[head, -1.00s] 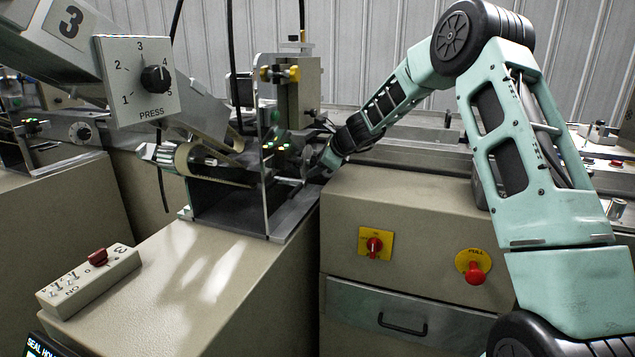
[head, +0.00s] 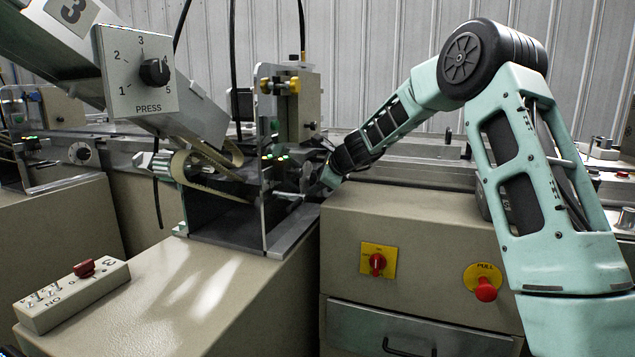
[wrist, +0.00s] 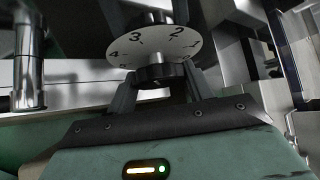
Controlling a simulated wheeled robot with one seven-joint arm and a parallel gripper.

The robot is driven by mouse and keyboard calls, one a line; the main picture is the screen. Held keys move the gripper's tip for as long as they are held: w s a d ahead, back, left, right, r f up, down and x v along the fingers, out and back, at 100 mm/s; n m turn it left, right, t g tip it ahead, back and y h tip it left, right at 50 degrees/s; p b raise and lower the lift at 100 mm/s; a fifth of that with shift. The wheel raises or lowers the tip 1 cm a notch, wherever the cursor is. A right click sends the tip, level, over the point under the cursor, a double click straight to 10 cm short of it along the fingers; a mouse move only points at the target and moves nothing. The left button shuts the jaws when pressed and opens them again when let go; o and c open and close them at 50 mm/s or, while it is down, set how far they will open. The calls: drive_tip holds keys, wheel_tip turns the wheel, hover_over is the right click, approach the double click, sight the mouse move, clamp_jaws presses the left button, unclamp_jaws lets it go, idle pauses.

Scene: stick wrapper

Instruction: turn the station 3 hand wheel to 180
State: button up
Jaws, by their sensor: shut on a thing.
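In the wrist view, the hand wheel shows as a white disc (wrist: 150,47) with black numerals, 4, 3 and 2 being readable, and a dark round hub (wrist: 160,73) in front of it. My gripper (wrist: 162,86) is shut on the hub, with one dark finger on each side. No 180 mark is readable on the disc. In the head view, my gripper (head: 318,186) reaches into the right side of the station machine (head: 288,120). The fingers and the wheel are too small and hidden there to make out.
A clear upright plate (head: 264,190) stands beside my gripper. A red switch (head: 377,263) and a red PULL knob (head: 486,288) are on the cabinet front. A switch box (head: 72,295) sits lower left.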

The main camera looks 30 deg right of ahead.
drive_tip(key=o, duration=1)
drive_tip(key=shift+c, duration=0.2)
drive_tip(key=v, duration=1.7)
drive_tip(key=shift+s+p, duration=0.2)
drive_tip(key=shift+p, duration=0.25)
drive_tip(key=shift+r, duration=0.1)
